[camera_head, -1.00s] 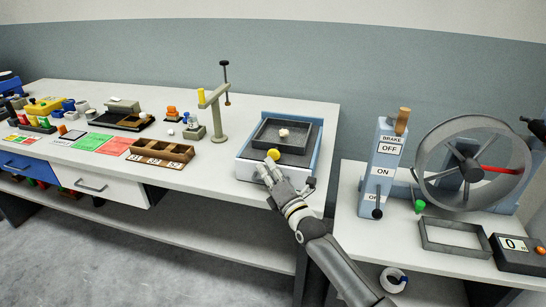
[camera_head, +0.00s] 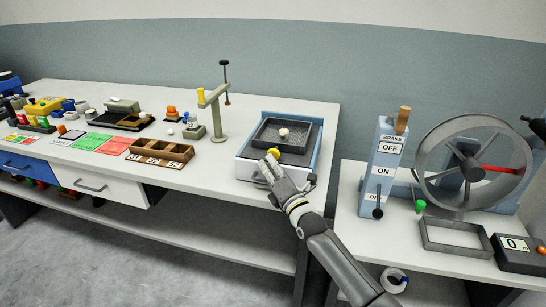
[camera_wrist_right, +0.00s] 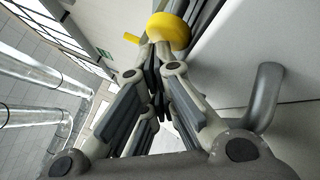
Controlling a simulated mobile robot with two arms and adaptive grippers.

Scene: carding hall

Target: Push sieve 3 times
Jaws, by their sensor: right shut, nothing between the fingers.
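The sieve (camera_head: 312,149) is a dark square tray in a white and blue frame (camera_head: 245,157) on the white table. A small pale lump (camera_head: 284,133) lies in it. A yellow knob (camera_head: 273,153) is at its front side. My right gripper (camera_head: 266,162) is shut and empty, its fingertips at the knob. In the right wrist view the yellow knob (camera_wrist_right: 168,30) sits just past the fingertips (camera_wrist_right: 153,62); I cannot tell for sure whether they touch. My left gripper is not in view.
A wooden compartment box (camera_head: 160,154) is farther left. On the right, a lower table holds a brake lever box (camera_head: 385,150), a wheel (camera_head: 440,170) and an empty grey frame (camera_head: 455,250).

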